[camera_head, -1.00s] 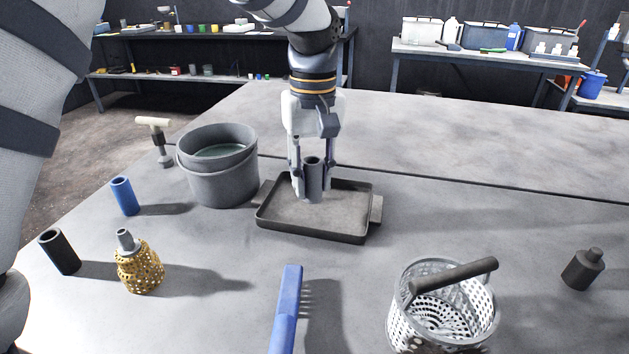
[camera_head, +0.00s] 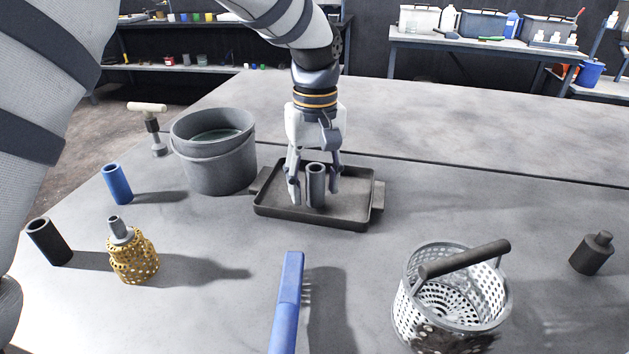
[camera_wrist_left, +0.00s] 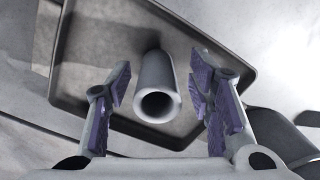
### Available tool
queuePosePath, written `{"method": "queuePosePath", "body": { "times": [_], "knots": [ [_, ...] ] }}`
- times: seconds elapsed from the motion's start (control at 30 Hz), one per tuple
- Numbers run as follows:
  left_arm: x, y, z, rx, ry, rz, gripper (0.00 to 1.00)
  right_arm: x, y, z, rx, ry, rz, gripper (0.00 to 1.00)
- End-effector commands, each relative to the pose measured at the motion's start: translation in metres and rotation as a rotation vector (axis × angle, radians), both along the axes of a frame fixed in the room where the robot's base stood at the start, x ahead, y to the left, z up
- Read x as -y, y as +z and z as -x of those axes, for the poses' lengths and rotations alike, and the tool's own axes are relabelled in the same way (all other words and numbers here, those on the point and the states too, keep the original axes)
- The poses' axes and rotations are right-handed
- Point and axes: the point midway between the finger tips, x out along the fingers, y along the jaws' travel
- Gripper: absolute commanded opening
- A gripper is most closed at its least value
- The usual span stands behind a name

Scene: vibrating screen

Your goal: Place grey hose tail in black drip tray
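The grey hose tail (camera_head: 316,184), a short tube, stands upright in the black drip tray (camera_head: 272,210), near its middle. My left gripper (camera_head: 315,190) is over the tray with its fingers either side of the tube. In the left wrist view the open end of the hose tail (camera_wrist_left: 156,100) faces the camera. There the fingers of my left gripper (camera_wrist_left: 160,105) are spread, with a gap on both sides of the tube. The tray (camera_wrist_left: 250,60) also shows there beneath the tube. My right gripper is not in view.
A grey bucket (camera_head: 222,172) stands close to the tray's left. A blue tube (camera_head: 117,184), a black tube (camera_head: 49,241) and a gold perforated piece (camera_head: 133,258) stand further left. A blue brush (camera_head: 288,300) and a perforated basket (camera_head: 450,305) are in front. The table behind the tray is clear.

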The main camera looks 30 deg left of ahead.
Motion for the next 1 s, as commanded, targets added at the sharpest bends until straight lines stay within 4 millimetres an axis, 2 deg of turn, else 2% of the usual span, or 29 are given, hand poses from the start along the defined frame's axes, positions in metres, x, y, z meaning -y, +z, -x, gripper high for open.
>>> {"method": "queuePosePath", "body": {
  "times": [0.17,0.27,0.5,0.63,0.77,1.0],
  "knots": [
    [0.0,0.004,0.0,0.001,0.0,0.0,0.48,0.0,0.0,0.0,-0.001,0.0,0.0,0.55],
    [0.0,0.024,-0.002,0.006,0.001,-0.001,0.48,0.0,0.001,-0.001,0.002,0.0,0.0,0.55],
    [0.0,0.088,-0.004,0.005,0.0,-0.001,0.48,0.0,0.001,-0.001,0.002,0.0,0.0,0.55],
    [-0.001,0.11,-0.004,0.001,-0.001,-0.001,0.48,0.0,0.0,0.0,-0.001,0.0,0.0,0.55],
    [-0.001,0.12,-0.004,-0.001,-0.001,0.0,0.48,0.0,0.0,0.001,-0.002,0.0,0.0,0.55],
    [-0.001,0.121,-0.003,-0.001,-0.001,0.0,0.48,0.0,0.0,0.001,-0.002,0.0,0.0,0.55]
  ]
}}
